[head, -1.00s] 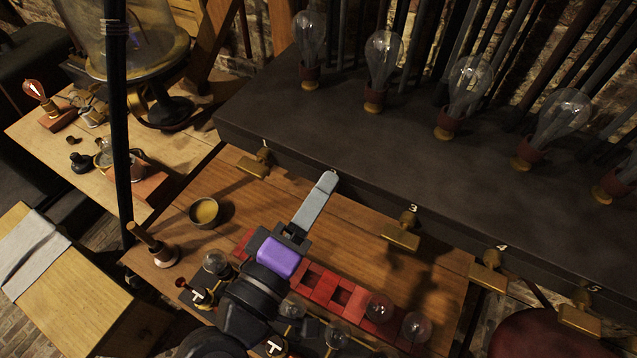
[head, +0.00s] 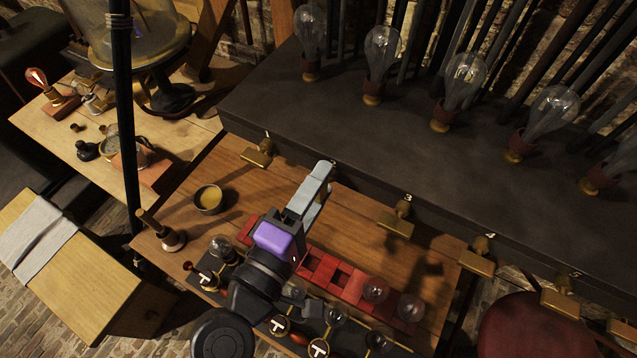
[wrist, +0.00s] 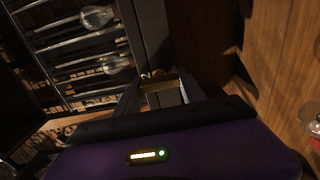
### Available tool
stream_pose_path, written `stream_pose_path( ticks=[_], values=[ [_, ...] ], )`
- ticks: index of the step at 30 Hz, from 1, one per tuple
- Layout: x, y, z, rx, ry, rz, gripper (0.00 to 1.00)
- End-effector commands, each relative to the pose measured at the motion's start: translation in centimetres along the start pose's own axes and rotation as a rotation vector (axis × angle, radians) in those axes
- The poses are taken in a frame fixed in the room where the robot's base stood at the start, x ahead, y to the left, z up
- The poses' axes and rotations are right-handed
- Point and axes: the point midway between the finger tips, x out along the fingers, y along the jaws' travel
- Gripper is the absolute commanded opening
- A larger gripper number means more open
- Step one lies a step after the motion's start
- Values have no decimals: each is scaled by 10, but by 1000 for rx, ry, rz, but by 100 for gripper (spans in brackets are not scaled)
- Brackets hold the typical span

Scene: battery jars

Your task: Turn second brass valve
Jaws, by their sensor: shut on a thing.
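My gripper (head: 318,178) reaches up to the front edge of the dark bench, between the brass valves numbered 1 and 3. In the wrist view its jaws (wrist: 162,86) are shut on a brass valve handle (wrist: 163,97), the second in the row. In the head view my fingers hide that valve and most of its number. Valve 1 (head: 256,155) is to the left. Valve 3 (head: 397,221), valve 4 (head: 478,259) and valve 5 (head: 561,299) are to the right, each with a flat brass handle.
Several glass bulbs (head: 380,55) stand unlit on the dark bench (head: 270,95). The wooden table (head: 355,235) below carries a small bowl (head: 208,199), a hand bell (head: 162,234), red blocks (head: 320,268) and more bulbs close to my arm. A dark pole (head: 125,140) stands at the left.

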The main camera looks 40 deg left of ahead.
Motion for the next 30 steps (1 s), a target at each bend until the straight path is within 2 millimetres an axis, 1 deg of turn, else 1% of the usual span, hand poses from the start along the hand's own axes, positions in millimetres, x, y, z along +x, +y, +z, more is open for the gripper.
stream_pose_path(
  ticks=[1,2,3,5,14,17,20,27,30],
  values=[
    [-1,-1,-1,-3,3,-2,7],
    [-1,-1,-1,-3,3,-2,49],
    [-1,-1,-1,-3,3,-2,57],
    [-1,-1,-1,-3,2,-2,69],
    [-1,-1,0,-1,1,-1,69],
    [-6,-2,-1,-1,2,-1,69],
    [-18,-3,-1,-1,4,-1,69],
    [-57,-3,-1,0,4,-2,69],
    [-69,-2,-1,-2,3,0,69]
  ],
)
